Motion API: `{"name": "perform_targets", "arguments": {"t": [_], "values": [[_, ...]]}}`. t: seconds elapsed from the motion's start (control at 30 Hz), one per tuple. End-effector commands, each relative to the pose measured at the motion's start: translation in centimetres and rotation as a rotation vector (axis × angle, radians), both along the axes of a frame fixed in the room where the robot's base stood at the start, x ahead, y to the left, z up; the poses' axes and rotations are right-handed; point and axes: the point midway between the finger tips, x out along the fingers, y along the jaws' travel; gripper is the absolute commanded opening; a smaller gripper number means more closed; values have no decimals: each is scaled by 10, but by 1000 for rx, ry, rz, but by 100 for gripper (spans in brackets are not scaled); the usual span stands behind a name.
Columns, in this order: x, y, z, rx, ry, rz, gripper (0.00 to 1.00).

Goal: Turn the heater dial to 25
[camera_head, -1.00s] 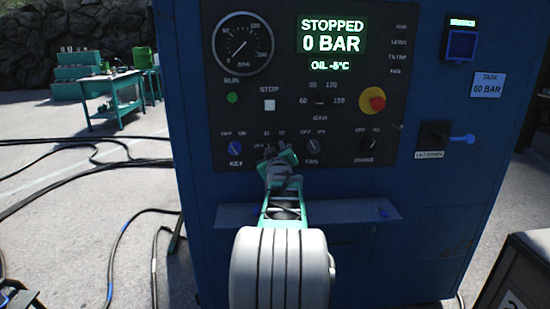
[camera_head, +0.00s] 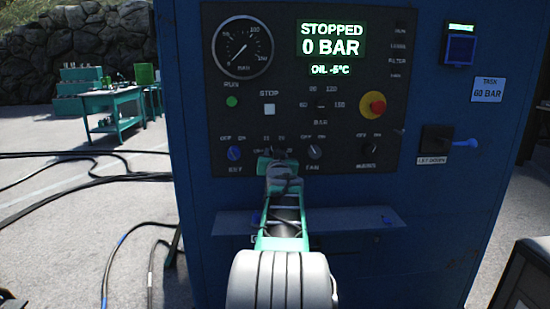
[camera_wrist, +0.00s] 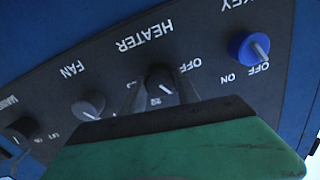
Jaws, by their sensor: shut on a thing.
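The heater dial (camera_wrist: 162,80) is a dark knob under the HEATER label in the wrist view. The two fingers of my gripper (camera_wrist: 161,94) stand on either side of it and are shut on it. In the head view my gripper (camera_head: 279,160) is at the panel's lower row, between the key and fan knobs, and hides the heater dial.
The blue key switch (camera_head: 234,153) is left of my gripper and the fan knob (camera_head: 315,152) is close on its right. The mains knob (camera_head: 369,148) is further right. A shelf (camera_head: 345,221) juts out below. The display (camera_head: 331,38) reads STOPPED, 0 BAR.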

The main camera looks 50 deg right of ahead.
Motion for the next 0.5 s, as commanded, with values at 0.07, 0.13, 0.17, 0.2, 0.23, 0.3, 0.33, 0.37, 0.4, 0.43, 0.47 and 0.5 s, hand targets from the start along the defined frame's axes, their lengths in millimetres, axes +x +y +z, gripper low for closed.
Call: {"name": "perform_targets", "arguments": {"t": [0.07,0.13,0.17,0.2,0.23,0.3,0.33,0.37,0.4,0.43,0.47,0.5], "values": [[0,0,1,2,-6,0,0],[0,0,1,4,-8,0,0],[0,0,1,4,-8,0,0],[0,0,1,5,-9,0,0],[0,0,1,5,-9,0,0],[0,0,1,4,-8,0,0],[0,0,1,4,-8,0,0],[0,0,1,4,-8,0,0],[0,0,1,4,-8,0,0],[0,0,1,4,-8,0,0],[0,0,1,4,-8,0,40],[0,0,1,4,-8,0,43]]}}
